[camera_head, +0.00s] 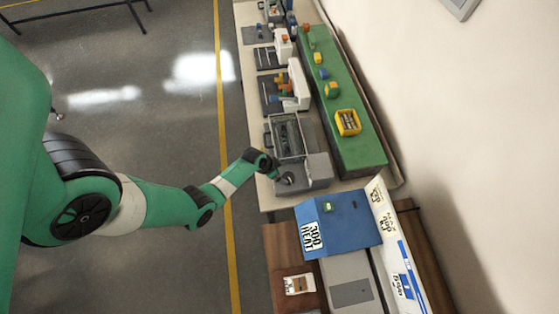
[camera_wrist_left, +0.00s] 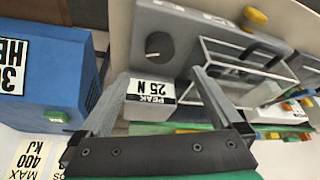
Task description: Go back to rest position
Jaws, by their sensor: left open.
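My left arm reaches in from the left in the head view. Its gripper (camera_head: 284,178) is over the near end of a grey machine (camera_head: 318,170). In the left wrist view the two fingers of the left gripper (camera_wrist_left: 166,76) stand apart with nothing held between them. Beyond them is the grey machine (camera_wrist_left: 178,30) with a dark knob, a "PEAK 25 N" label (camera_wrist_left: 152,91) and a clear box (camera_wrist_left: 245,75). I cannot tell if the fingertips touch the machine. My right gripper is not in view.
A blue box labelled "300 HEAT" (camera_head: 345,222) stands close by on the near side. Several machines line the bench (camera_head: 252,92) behind. A green shelf (camera_head: 352,145) holds a yellow bin (camera_head: 348,122). The grey floor (camera_head: 150,140) to the left is open.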

